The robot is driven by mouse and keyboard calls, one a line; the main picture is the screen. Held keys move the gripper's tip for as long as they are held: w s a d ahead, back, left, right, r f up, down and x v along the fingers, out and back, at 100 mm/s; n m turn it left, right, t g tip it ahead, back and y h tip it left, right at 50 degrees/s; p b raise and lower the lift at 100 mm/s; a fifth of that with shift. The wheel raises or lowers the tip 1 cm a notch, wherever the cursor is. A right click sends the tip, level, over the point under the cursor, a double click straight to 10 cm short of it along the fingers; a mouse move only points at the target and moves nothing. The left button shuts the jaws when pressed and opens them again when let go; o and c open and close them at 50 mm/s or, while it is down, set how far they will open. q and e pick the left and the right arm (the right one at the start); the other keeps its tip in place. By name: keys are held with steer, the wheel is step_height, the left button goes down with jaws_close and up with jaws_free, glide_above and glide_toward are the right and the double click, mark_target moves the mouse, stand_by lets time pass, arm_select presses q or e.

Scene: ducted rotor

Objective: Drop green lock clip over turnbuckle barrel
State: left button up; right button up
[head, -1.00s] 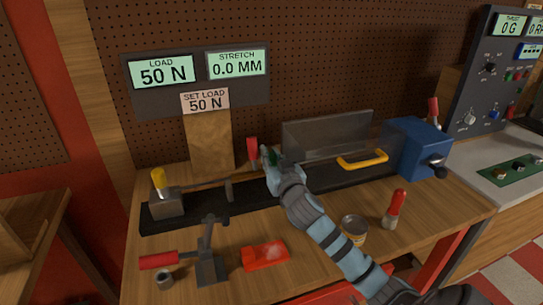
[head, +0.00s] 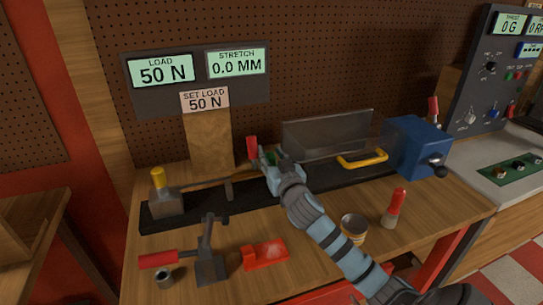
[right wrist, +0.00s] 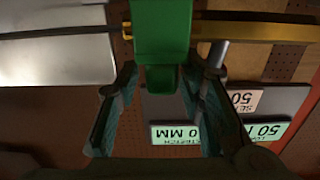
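The green lock clip (right wrist: 162,35) sits across the line of the turnbuckle in the right wrist view, with its narrow tab pointing toward my fingers. The gold bar (right wrist: 260,30) runs out from one side of it and a thin rod from the other. How deeply the clip seats is hidden. My right gripper (right wrist: 162,82) is open, its fingers on either side of the tab with slight gaps. In the head view the right gripper (head: 277,165) is at the rod line, and only a bit of green (head: 270,158) shows. My left gripper is out of view.
A clear shield (head: 325,135) stands behind the rail, and a blue box (head: 417,147) with a crank is at its right end. A red block (head: 264,254), a lever tool (head: 208,255), a cup (head: 353,228) and a red-handled tool (head: 395,208) stand in front.

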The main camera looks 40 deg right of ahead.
stand_by(0.3)
steer(key=v, duration=1.2)
